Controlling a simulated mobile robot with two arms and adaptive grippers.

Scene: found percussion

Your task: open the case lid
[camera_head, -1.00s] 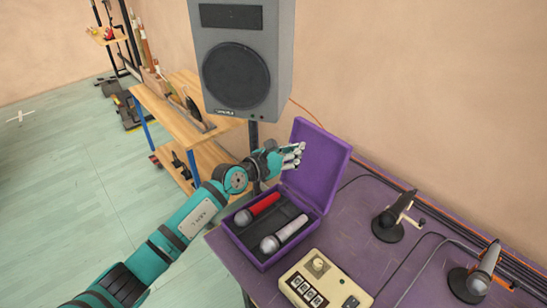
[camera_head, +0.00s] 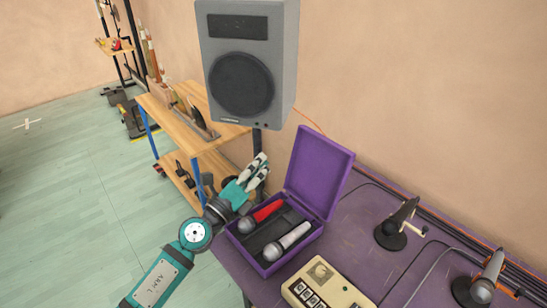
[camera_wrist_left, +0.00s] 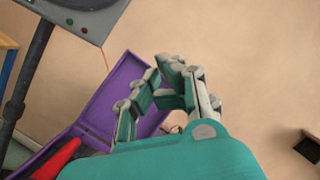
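The purple case (camera_head: 268,268) sits on the purple table with its lid (camera_head: 320,172) raised, leaning back from the hinge side. A red-bodied microphone (camera_head: 262,215) and a silver-white microphone (camera_head: 288,241) lie in its dark inside. My left gripper (camera_head: 262,166) is above the case's left side, left of the lid and apart from it in the head view. Its fingers are spread with nothing between them. In the left wrist view the gripper (camera_wrist_left: 170,75) shows in front of the lid (camera_wrist_left: 121,85). My right gripper is not in view.
A grey speaker (camera_head: 243,84) stands on a pole behind the case. A beige box with buttons (camera_head: 322,285) is close to the case's front right. Two microphones on stands (camera_head: 390,237) (camera_head: 483,288) and cables are further right. A wooden bench (camera_head: 180,122) stands behind on the left.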

